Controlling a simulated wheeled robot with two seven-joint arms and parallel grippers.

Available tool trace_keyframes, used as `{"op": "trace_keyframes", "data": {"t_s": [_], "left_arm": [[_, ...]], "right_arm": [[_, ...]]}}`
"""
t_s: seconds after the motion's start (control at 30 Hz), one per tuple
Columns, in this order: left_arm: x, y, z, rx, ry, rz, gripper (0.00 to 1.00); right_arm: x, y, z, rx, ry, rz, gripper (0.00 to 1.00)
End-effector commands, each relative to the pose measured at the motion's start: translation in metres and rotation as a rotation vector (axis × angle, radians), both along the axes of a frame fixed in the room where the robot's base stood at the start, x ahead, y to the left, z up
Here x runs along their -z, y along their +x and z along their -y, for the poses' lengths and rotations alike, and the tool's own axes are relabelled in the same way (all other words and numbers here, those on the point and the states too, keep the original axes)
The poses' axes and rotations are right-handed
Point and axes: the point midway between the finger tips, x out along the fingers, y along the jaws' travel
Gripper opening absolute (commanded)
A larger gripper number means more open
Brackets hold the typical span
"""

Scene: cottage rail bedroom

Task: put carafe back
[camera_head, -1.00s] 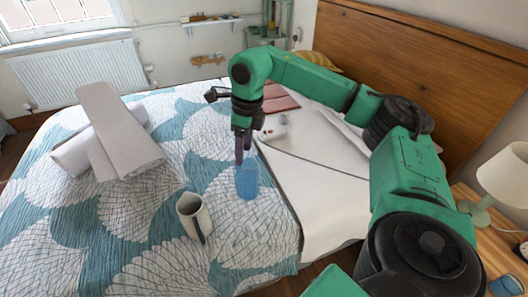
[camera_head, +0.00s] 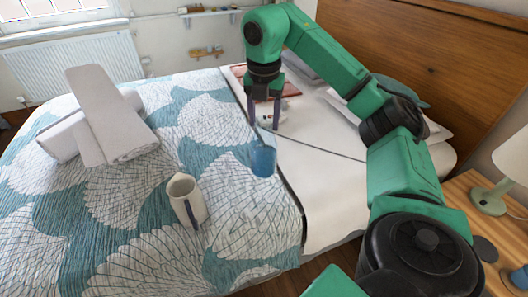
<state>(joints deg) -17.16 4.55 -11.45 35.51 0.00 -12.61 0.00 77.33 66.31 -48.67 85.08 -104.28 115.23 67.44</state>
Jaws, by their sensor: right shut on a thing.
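The carafe (camera_head: 263,161) shows as a translucent blue vessel over the patterned bedcover, near the edge of the white sheet. My right gripper (camera_head: 264,126) points down just above the blue part, with one finger on each side, and is shut on the carafe. The carafe's upper part is clear and hard to make out between the fingers. I cannot tell whether its base touches the bed. My left gripper is not in view.
Rolled white towels (camera_head: 110,120) lie farther left. A wooden nightstand (camera_head: 470,205) at right bears a lamp (camera_head: 490,195) and a blue object (camera_head: 517,279). The headboard (camera_head: 440,70) stands behind my arm.

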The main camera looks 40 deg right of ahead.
Motion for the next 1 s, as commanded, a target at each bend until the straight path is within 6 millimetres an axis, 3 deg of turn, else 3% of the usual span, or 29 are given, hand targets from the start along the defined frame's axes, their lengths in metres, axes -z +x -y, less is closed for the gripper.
{"op": "trace_keyframes", "data": {"t_s": [0.03,0.1,0.5,0.6,0.9,0.93,1.0], "left_arm": [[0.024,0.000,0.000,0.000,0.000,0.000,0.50],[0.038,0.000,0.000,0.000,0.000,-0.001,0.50],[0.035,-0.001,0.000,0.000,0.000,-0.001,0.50],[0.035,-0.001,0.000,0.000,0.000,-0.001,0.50],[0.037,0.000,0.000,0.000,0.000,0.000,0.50],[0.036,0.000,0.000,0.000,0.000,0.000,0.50],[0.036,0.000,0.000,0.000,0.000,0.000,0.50]], "right_arm": [[0.029,0.000,-0.001,-0.002,0.001,-0.001,0.00],[0.050,0.000,-0.001,-0.003,0.001,-0.001,0.00],[0.114,0.000,0.000,-0.002,0.000,0.000,0.00],[0.124,0.000,0.000,-0.002,0.000,0.002,0.00],[0.127,0.000,0.000,-0.003,0.001,0.003,0.00],[0.128,0.000,0.000,-0.003,-0.001,0.001,0.67],[0.127,0.000,0.000,-0.003,-0.001,0.001,0.89]]}}
